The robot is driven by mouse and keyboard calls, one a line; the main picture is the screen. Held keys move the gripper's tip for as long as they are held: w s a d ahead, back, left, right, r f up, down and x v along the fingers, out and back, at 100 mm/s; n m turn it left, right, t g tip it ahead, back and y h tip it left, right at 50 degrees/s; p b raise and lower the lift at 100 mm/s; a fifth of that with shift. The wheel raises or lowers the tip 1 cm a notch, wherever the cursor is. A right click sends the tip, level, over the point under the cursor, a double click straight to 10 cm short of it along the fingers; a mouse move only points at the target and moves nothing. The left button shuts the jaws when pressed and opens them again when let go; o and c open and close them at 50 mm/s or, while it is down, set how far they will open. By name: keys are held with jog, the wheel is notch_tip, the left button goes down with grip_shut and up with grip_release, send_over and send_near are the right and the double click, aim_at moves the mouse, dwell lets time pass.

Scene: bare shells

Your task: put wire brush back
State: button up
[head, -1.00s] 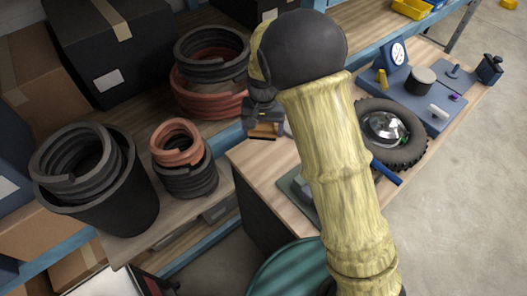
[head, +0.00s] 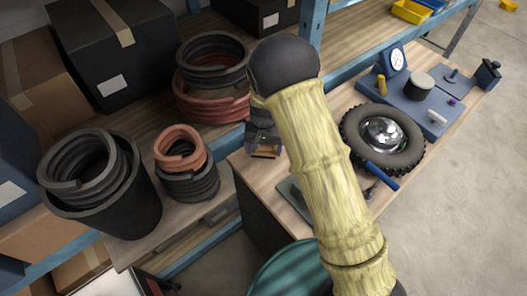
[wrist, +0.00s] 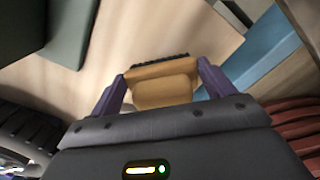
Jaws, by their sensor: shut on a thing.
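The wire brush (wrist: 165,88) has an orange-tan wooden body and a dark bristle strip along its far edge in the wrist view. My gripper (wrist: 160,82) is shut on it, with a purple finger at each side. In the head view my gripper (head: 264,138) is over the left end of the wooden workbench (head: 245,172), beside the shelf. A small tan part of the brush (head: 265,152) shows below the jaws there. My arm hides part of the bench. I cannot tell whether the brush touches the bench top.
Coiled hoses (head: 213,75) stand on the shelf left of my gripper, near a blue shelf post (head: 313,25). A tyre (head: 383,138), a blue-handled tool (head: 382,177) and a blue tool board (head: 420,100) occupy the bench's right. A grey-green mat (head: 297,197) lies partly behind my arm.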

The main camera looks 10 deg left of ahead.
jog(key=shift+f, duration=1.25)
jog(key=shift+f, duration=0.1)
jog(key=shift+f, duration=0.1)
jog(key=o, duration=0.9)
notch_tip(320, 180, up, 12)
jog(key=b, duration=0.3)
jog(key=shift+r, duration=0.2)
